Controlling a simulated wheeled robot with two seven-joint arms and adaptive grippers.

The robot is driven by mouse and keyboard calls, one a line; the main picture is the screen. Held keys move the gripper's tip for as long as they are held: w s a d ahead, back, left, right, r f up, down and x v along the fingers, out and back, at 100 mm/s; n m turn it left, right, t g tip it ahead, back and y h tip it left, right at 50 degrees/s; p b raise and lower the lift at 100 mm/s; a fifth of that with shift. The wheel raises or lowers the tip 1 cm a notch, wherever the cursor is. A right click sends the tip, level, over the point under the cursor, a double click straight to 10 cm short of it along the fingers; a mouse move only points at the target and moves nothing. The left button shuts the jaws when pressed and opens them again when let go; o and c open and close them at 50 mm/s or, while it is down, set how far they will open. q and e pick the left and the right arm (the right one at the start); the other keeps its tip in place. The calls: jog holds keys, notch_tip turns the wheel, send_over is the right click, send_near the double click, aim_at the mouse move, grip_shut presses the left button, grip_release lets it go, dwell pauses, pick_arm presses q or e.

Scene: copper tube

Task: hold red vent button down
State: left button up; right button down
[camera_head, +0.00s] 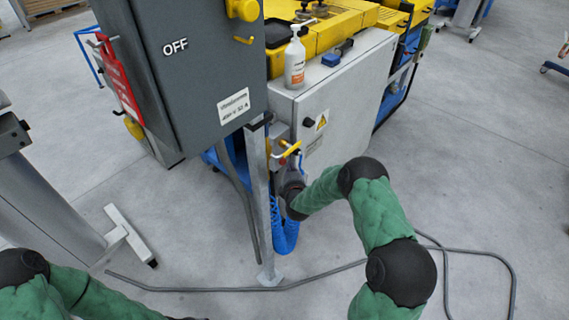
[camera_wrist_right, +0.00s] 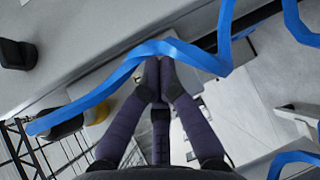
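A grey switch box (camera_head: 190,75) marked OFF, with a red tag (camera_head: 119,78), stands left of the grey post (camera_head: 259,200). A grey cabinet (camera_head: 345,95) carries a white pump bottle (camera_head: 295,64). Coiled blue hose (camera_head: 284,232) hangs below. A cable (camera_head: 215,289) lies on the floor.

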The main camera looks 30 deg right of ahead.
jog(key=s, duration=0.1)
jog(key=s+d, duration=0.1)
jog(key=s, duration=0.1)
jog(key=s+d, duration=0.1)
jog(key=shift+s+p, duration=0.35)
dwell(0.6)
